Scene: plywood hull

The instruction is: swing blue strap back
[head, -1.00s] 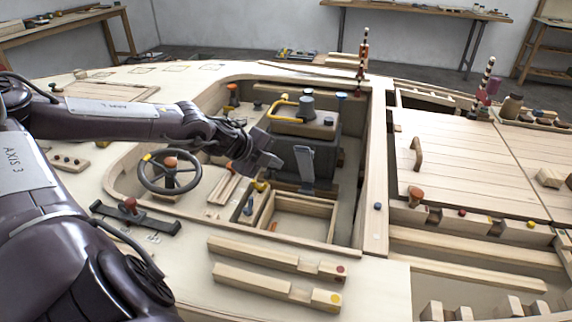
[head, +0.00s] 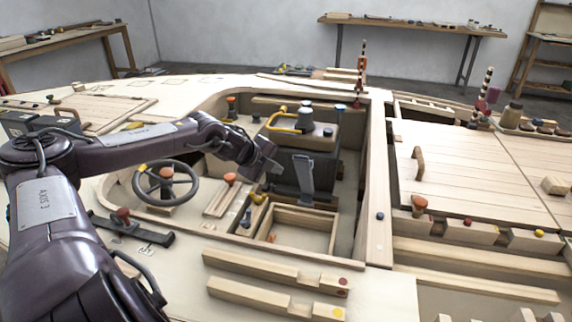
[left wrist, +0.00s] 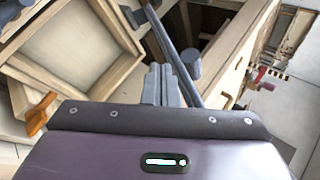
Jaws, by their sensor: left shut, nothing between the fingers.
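A slate-blue upright bar (head: 304,178), which appears to be the blue strap, stands against the front of a dark box (head: 325,160) in the open well. In the left wrist view a long blue-grey bar (left wrist: 172,52) with a round peg (left wrist: 190,63) runs diagonally just beyond my fingers. My left gripper (head: 274,168) is shut and empty, just left of the upright bar in the head view. It also shows in the left wrist view (left wrist: 168,80). Whether the fingertips touch the bar cannot be told. My right gripper is not in view.
A steering wheel (head: 165,181) and an orange knob (head: 230,179) stand left of the gripper. An open wooden tray (head: 325,217) lies in front. The well's right wall (head: 376,190) borders a planked deck.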

